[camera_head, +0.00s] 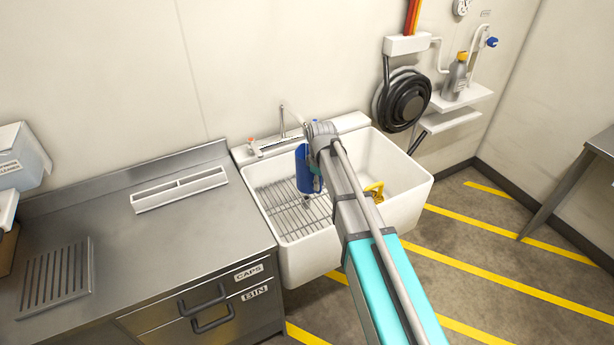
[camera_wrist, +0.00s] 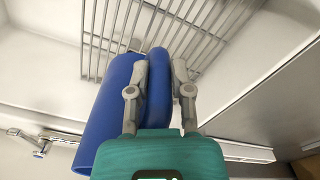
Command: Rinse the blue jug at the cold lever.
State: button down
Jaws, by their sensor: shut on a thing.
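The blue jug (camera_head: 306,172) is held above the left part of the white sink (camera_head: 405,203), over its wire rack (camera_head: 290,212). In the wrist view the jug (camera_wrist: 108,115) lies left of my gripper (camera_wrist: 160,70), whose two fingers are shut around its handle. In the head view my arm covers part of the jug and the fingers. A tap spout (camera_head: 283,122) rises behind the sink's back ledge. A red-topped lever (camera_head: 250,142) stands at the ledge's left end. I cannot make out a cold lever clearly. No water shows.
A steel counter (camera_head: 160,235) with a white slotted tray (camera_head: 180,189) adjoins the sink's left side. A yellow object (camera_head: 374,190) is inside the sink on the right. A black hose reel (camera_head: 405,100) and a shelf with a grey bottle (camera_head: 455,78) are on the wall.

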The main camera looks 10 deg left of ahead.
jog(key=s+d, duration=0.1)
jog(key=s, duration=0.5)
jog(key=shift+d, duration=0.15)
dwell(0.6)
jog(key=shift+s+r, duration=0.15)
jog(key=shift+s, duration=0.05)
dwell(1.4)
